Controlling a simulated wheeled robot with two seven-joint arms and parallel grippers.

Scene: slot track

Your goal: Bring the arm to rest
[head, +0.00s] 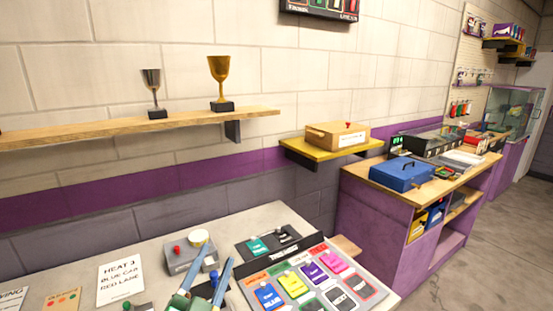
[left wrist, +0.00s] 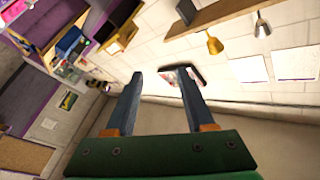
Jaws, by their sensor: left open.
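My left gripper (head: 220,256) shows at the bottom of the head view, over the near table (head: 150,252). Its two blue-grey fingers stand apart with nothing between them. The green gripper body fills the bottom of that view. My right gripper is not in view.
A tray of coloured cards (head: 305,283), a grey box with a red button (head: 188,258) and a white note card (head: 120,279) lie close around the gripper. A shelf with two cups (head: 190,121) is on the wall. A purple counter (head: 380,222) stands at right.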

